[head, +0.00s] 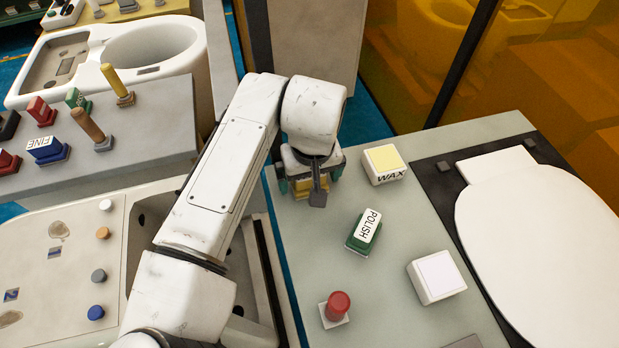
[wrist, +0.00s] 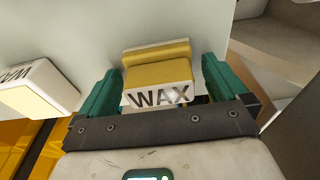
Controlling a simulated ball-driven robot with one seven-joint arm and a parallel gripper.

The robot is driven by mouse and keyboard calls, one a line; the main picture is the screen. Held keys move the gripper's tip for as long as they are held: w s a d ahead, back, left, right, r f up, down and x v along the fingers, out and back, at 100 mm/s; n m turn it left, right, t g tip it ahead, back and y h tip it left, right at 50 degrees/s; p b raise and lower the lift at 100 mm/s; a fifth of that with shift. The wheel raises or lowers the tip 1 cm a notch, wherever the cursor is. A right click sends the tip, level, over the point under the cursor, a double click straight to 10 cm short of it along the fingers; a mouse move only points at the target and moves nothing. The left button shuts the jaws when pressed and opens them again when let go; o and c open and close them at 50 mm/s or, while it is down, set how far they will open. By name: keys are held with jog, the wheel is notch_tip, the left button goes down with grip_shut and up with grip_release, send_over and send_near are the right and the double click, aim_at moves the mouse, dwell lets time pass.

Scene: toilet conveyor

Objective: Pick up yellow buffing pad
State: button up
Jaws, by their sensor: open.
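The yellow buffing pad (wrist: 155,75), marked WAX on its white face, lies between the two green fingers of my gripper (wrist: 160,68) in the wrist view. The fingers are open, one on each side of it, with a small gap visible on the right. In the head view my gripper (head: 311,187) points down at the left edge of the grey-green counter. Only a little of the yellow pad (head: 301,190) shows under it; the rest is hidden by the gripper.
A white WAX block with a yellow top (head: 384,163) stands just right of my gripper. A green POLISH pad (head: 364,232), a white block (head: 436,277) and a red knob (head: 337,306) stand nearer. A toilet seat lid (head: 545,230) lies at right.

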jog(key=shift+c, duration=0.4)
jog(key=c, duration=1)
jog(key=shift+c, duration=0.2)
jog(key=shift+r, duration=0.1)
jog(key=shift+w+r, duration=0.1)
jog(key=shift+r, duration=0.2)
notch_tip(320, 180, up, 2)
jog(key=shift+r, duration=0.2)
jog(key=s+d+r, duration=0.3)
jog(key=s+r, duration=0.6)
jog(key=s, duration=0.4)
jog(key=shift+s+d+r+b, duration=0.3)
jog(key=shift+d+r, duration=0.1)
